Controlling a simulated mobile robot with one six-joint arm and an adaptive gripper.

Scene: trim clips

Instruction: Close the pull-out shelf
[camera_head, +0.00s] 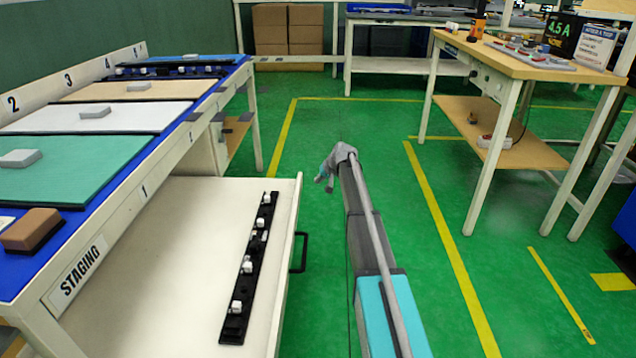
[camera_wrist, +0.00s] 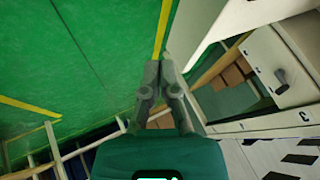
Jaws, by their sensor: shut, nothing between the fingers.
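The pull-out shelf (camera_head: 190,260) is a white tray pulled out to the right from under the staging table. Its front wall carries a dark handle (camera_head: 301,252). A black strip with several white clips (camera_head: 249,266) lies in it near that wall. My gripper (camera_head: 326,182) is over the green floor, to the right of the shelf's far front corner, and appears apart from it. In the wrist view my gripper (camera_wrist: 165,66) is shut and empty. A white panel beside it at the top right may be part of the shelf, but I cannot tell.
The staging table (camera_head: 68,257) holds coloured mats, grey blocks and a brown block (camera_head: 31,230). A wooden-topped workbench (camera_head: 530,62) stands at the right, with items on it. Cardboard boxes (camera_head: 288,30) are stacked at the back. Green floor with yellow lines is free between the tables.

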